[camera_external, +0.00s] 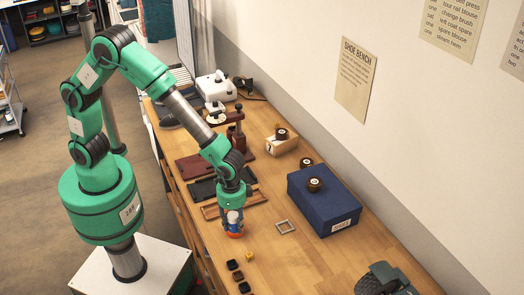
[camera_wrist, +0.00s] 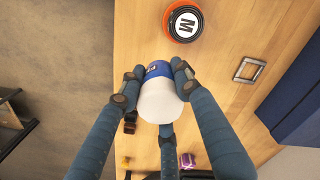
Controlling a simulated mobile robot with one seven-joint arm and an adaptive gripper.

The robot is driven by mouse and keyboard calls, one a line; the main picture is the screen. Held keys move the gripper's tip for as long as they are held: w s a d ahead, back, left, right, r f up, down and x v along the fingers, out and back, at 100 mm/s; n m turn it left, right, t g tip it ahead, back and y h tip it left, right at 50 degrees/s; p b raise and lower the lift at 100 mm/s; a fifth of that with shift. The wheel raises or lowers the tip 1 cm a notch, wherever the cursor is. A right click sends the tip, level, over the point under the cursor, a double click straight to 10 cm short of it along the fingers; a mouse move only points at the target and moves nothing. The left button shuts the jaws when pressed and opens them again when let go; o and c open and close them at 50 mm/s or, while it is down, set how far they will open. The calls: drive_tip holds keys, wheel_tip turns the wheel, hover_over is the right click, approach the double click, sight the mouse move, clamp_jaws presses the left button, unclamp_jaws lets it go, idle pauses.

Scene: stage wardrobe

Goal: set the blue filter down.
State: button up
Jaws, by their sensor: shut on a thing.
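My gripper (camera_external: 233,207) points down over the near part of the bench. Its fingers (camera_wrist: 154,90) are closed around a white, rounded thing with a blue band (camera_wrist: 158,69), which I take to be the blue filter; its white part (camera_wrist: 160,104) faces the wrist camera. The held thing also shows just under the gripper in the external view (camera_external: 233,215). An orange round tin with a black and white "M" lid (camera_wrist: 183,22) is apart from it in the wrist view. The held thing's underside is hidden, and I cannot tell whether it touches the bench.
A grey square frame (camera_external: 285,227) lies right of my gripper, with a large blue box (camera_external: 322,208) beyond it. Bare wood shows between these.

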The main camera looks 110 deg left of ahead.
drive_tip(key=s+a+n, duration=0.1)
drive_tip(key=s+a, duration=0.3)
drive_tip(key=a, duration=1.3)
drive_tip(key=s+a+n, duration=0.1)
drive_tip(key=s+a, duration=0.3)
drive_tip(key=a, duration=1.2)
drive_tip(key=shift+s+f, duration=0.2)
drive_tip(key=shift+f, duration=2.25)
drive_tip(key=shift+w+a, duration=0.1)
drive_tip(key=b, duration=0.1)
hover_over(281, 182)
drive_tip(key=shift+f, duration=0.75)
drive_tip(key=shift+f+b, duration=0.4)
drive_tip(key=shift+f, duration=1.35)
